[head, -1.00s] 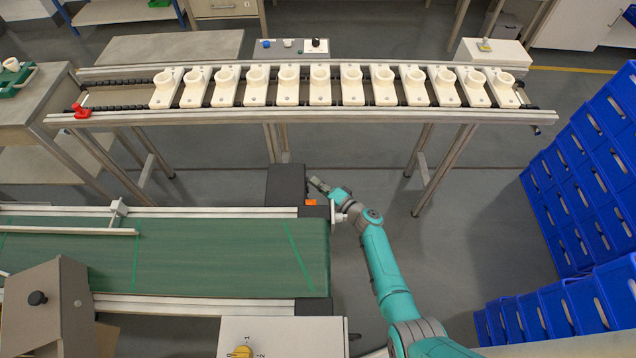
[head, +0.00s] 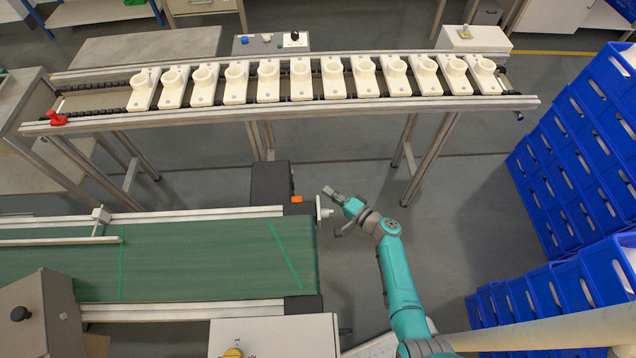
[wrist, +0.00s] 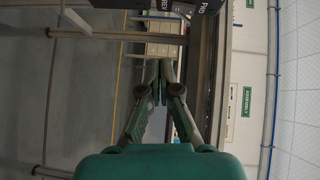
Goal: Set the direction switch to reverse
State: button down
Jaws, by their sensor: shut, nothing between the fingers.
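A dark box (head: 271,182) sits at the right end of the green conveyor belt, with a small orange part (head: 297,199) on its right side. In the wrist view, a dark panel (wrist: 196,4) with white lettering, one word seemingly "REV", is cut off by the top edge. The direction switch's lever and its position cannot be made out. My gripper (head: 328,191) is shut and empty, to the right of the dark box and apart from it. In the wrist view my gripper's fingertips (wrist: 160,84) are together, below the lettered panel.
A white handwheel (head: 322,211) stands at the belt's end, close to my gripper. A rail table with several white holders (head: 301,82) runs behind. Blue bins (head: 575,190) stack at right. A yellow knob (head: 232,352) is on the front box. Floor between is clear.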

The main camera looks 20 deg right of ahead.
jog(key=shift+f+v, duration=0.2)
jog(key=shift+v, duration=1.2)
